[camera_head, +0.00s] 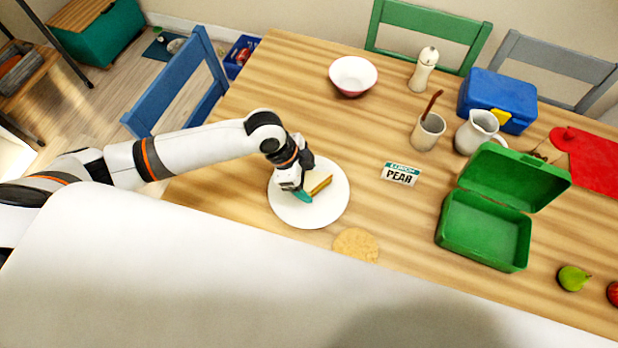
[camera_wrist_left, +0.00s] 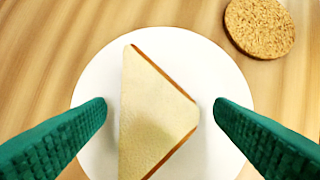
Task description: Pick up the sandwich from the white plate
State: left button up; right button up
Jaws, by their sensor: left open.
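The sandwich (camera_head: 320,185) is a triangular half with pale bread and an orange-brown edge. It lies on the white plate (camera_head: 325,207) near the table's front left. In the left wrist view the sandwich (camera_wrist_left: 150,115) lies between the fingertips, with the plate (camera_wrist_left: 205,65) beneath it. My left gripper (camera_head: 306,193) is over the plate, and its body hides part of the sandwich in the head view. Its green fingers (camera_wrist_left: 160,108) are open, one on each side of the sandwich, with a gap visible on both sides. My right gripper is not in view.
A cork coaster (camera_head: 356,245) lies close to the plate's front right. A PEAR label (camera_head: 400,174), an open green lunchbox (camera_head: 484,231), a cup (camera_head: 427,133), a jug (camera_head: 477,133) and a bowl (camera_head: 353,74) stand farther off. A blue chair (camera_head: 180,90) is at the left edge.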

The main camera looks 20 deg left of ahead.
pick_arm(q)
jog(key=shift+x, duration=0.8)
jog(key=c, duration=0.7)
jog(key=shift+r, duration=0.1)
